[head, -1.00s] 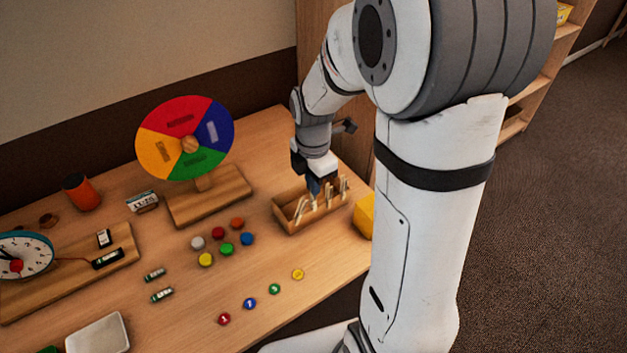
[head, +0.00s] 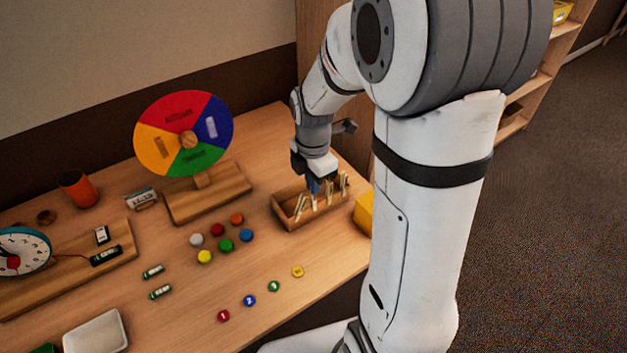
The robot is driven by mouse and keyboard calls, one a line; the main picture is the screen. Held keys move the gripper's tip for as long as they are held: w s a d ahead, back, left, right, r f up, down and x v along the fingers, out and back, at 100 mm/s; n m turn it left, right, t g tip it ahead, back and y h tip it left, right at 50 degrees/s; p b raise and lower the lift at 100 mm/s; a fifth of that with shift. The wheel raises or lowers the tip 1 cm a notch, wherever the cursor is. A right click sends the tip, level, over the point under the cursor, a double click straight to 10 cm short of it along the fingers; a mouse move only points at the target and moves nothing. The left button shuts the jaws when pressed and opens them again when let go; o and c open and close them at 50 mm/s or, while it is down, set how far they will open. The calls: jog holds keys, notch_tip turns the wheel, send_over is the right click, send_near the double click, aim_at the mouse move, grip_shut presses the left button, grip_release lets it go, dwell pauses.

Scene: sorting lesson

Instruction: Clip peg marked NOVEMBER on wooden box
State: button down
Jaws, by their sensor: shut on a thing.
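The wooden box (head: 291,222) stands at the right end of the table, with several pale pegs (head: 300,207) upright along it. My gripper (head: 314,186) points down at the box, its fingertips among the pegs. It is shut on a peg, which is largely hidden by the fingers and the pegs around it. The marks on the pegs are too small to read, so I cannot tell which one is NOVEMBER. I cannot tell whether the held peg touches the box rim.
A colour wheel (head: 183,134) on a wooden stand is left of the box. Several coloured buttons (head: 227,249) and numbered discs (head: 250,300) lie in front. A yellow block (head: 364,213) is close right of the box. A clock (head: 22,251) and orange cup (head: 78,190) are far left.

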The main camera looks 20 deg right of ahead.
jog(key=shift+f, duration=0.4)
jog(key=c, duration=1.5)
grip_release()
notch_tip(320, 180, up, 8)
jog(key=shift+f, duration=0.1)
jog(key=s+r+m+t+p, duration=0.1)
jog(key=s+r+m, duration=0.1)
jog(key=s+m, duration=0.2)
jog(key=s+r+m+p, duration=0.2)
jog(key=s+m, duration=0.3)
jog(key=m, duration=0.5)
jog(key=s+r+m+t+p, duration=0.1)
jog(key=s+r+m+p, duration=0.1)
jog(key=s+r+m, duration=0.2)
jog(key=shift+s+d+m+t, duration=0.15)
jog(key=shift+s+m, duration=0.1)
jog(key=shift+m, duration=0.65)
jog(key=shift+s+a+m+t, duration=0.1)
jog(key=shift+s+m+t, duration=0.1)
jog(key=shift+m, duration=0.7)
